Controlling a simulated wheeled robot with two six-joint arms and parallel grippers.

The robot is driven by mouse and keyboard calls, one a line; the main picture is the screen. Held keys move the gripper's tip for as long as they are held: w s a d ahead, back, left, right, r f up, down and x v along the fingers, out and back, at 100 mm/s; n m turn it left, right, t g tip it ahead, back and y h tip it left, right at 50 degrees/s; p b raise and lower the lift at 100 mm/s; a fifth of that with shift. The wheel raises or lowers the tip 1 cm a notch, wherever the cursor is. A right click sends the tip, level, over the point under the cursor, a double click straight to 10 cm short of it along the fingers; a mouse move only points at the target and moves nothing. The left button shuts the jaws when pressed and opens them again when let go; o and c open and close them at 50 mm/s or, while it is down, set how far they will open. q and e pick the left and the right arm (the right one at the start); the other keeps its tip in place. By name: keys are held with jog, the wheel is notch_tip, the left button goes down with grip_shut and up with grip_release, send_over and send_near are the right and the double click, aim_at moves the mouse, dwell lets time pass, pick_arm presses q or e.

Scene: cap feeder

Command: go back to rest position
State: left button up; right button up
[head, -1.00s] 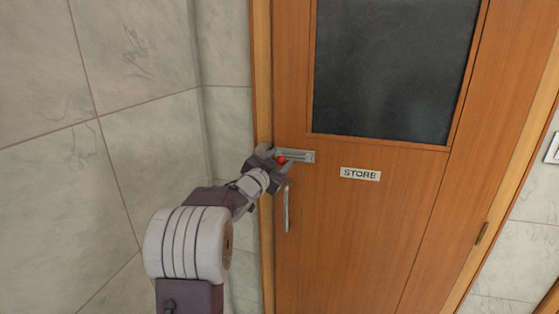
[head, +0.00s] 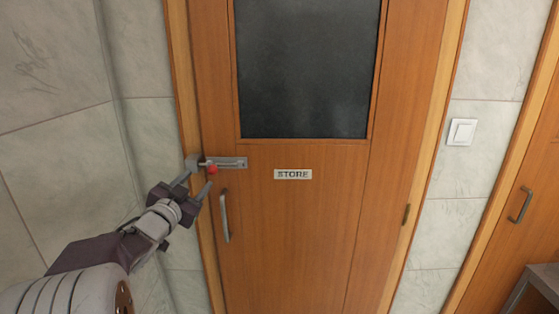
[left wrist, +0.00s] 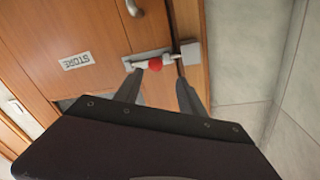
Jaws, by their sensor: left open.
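My left gripper (head: 198,180) is open and empty in front of the left edge of the wooden store door (head: 318,225). Its fingertips are just below and left of the red knob (head: 212,169) of a grey sliding bolt (head: 232,162). In the left wrist view the two fingers (left wrist: 158,78) stand apart, with the red knob (left wrist: 153,65) beyond and between them. The bolt's bar reaches the grey catch (left wrist: 190,52) on the frame. The fingers appear clear of the knob. My right gripper is in neither view.
The door has a dark window (head: 305,70), a STORE sign (head: 293,174) and an upright handle (head: 225,215) below the bolt. A tiled wall (head: 50,150) is close on the left. A light switch (head: 461,132) and another wooden door (head: 510,240) are on the right.

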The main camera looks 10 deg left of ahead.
pick_arm(q)
jog(key=w+d+f+m+g+h, duration=0.1)
jog(key=d+f+h, duration=0.1)
jog(key=d, duration=0.5)
jog(key=w+d+f+h, duration=0.2)
jog(key=d, duration=0.6)
notch_tip(320, 180, down, 7)
jog(key=s+d+n+g, duration=0.1)
jog(key=s+d+g, duration=0.1)
jog(key=d+g, duration=0.1)
jog(key=s+d+f+n+g+y, duration=0.1)
jog(key=s+f+n+g+y, duration=0.15)
jog(key=s+f+g, duration=0.6)
jog(key=s+f+n+g, duration=0.2)
jog(key=s+f+g, duration=0.2)
jog(key=s+f, duration=0.8)
jog(key=s+p, duration=0.1)
jog(key=s, duration=0.3)
jog(key=shift+d, duration=0.2)
